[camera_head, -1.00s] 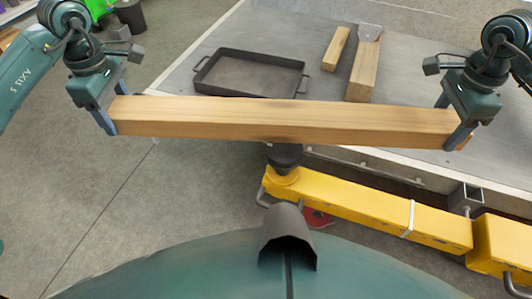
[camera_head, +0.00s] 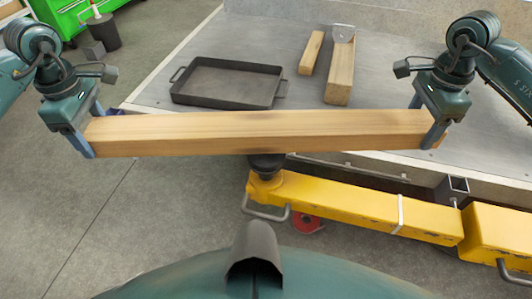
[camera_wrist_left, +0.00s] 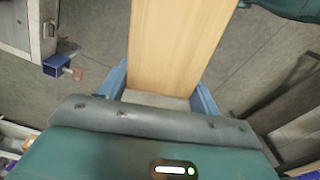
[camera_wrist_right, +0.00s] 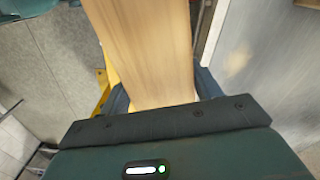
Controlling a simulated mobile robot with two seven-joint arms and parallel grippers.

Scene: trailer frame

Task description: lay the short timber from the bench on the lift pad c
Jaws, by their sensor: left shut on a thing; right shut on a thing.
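A light wooden timber (camera_head: 260,132) spans level between my two grippers in the head view, held in the air in front of the bench. My left gripper (camera_head: 90,135) is shut on its left end and my right gripper (camera_head: 429,123) on its right end. The timber also runs between the fingers in the left wrist view (camera_wrist_left: 178,45) and the right wrist view (camera_wrist_right: 145,50). A black round lift pad (camera_head: 266,166) on a yellow lift arm (camera_head: 350,208) shows below the timber's middle, its top partly hidden by the timber. No letter is readable on it.
On the grey bench (camera_head: 220,45) lie a black tray (camera_head: 228,82), a small wooden block (camera_head: 311,52) and a larger block (camera_head: 340,75) with a metal plate at its end. A green cabinet (camera_head: 112,8) and a dark bin (camera_head: 101,31) stand at back left. The left floor is open.

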